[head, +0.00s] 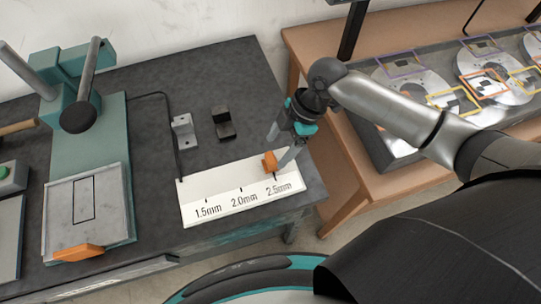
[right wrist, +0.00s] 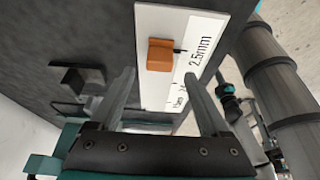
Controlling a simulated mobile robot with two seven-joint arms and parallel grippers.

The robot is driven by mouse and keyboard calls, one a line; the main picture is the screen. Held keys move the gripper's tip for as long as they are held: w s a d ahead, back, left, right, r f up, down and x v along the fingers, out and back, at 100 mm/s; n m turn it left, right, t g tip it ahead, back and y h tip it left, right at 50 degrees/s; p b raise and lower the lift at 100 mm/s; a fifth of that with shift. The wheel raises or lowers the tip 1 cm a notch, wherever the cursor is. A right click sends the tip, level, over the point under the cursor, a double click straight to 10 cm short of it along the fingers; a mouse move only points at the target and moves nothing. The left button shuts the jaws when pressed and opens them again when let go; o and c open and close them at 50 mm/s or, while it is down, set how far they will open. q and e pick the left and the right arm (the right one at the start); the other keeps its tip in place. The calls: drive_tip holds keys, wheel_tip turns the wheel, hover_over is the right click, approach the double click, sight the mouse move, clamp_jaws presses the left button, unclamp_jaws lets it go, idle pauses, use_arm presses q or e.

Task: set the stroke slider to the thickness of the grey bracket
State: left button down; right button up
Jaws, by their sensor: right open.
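The stroke slider is an orange knob (head: 269,162) on a white scale plate (head: 228,187) marked 1.5mm, 2.0mm and 2.5mm. The knob stands near the 2.5mm mark at the plate's right end. The grey bracket (head: 184,133), a small L shape, stands on the dark table behind the plate. My right gripper (head: 279,150) is open and empty, close to the knob. In the right wrist view the orange knob (right wrist: 160,55) appears just ahead of the gap between the fingertips (right wrist: 160,76); contact is not visible. My left gripper is not in view.
A black bracket (head: 225,124) stands to the right of the grey one. A teal press with levers (head: 88,140) and an orange-handled plate (head: 80,252) is at the left. A wooden table (head: 350,195) with discs (head: 410,92) is at the right. Dark tabletop around the brackets is clear.

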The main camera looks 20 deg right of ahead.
sight(271, 158)
drive_tip(key=x, duration=0.5)
drive_tip(key=shift+f, duration=0.2)
clamp_jaws()
idle(0.5)
idle(0.7)
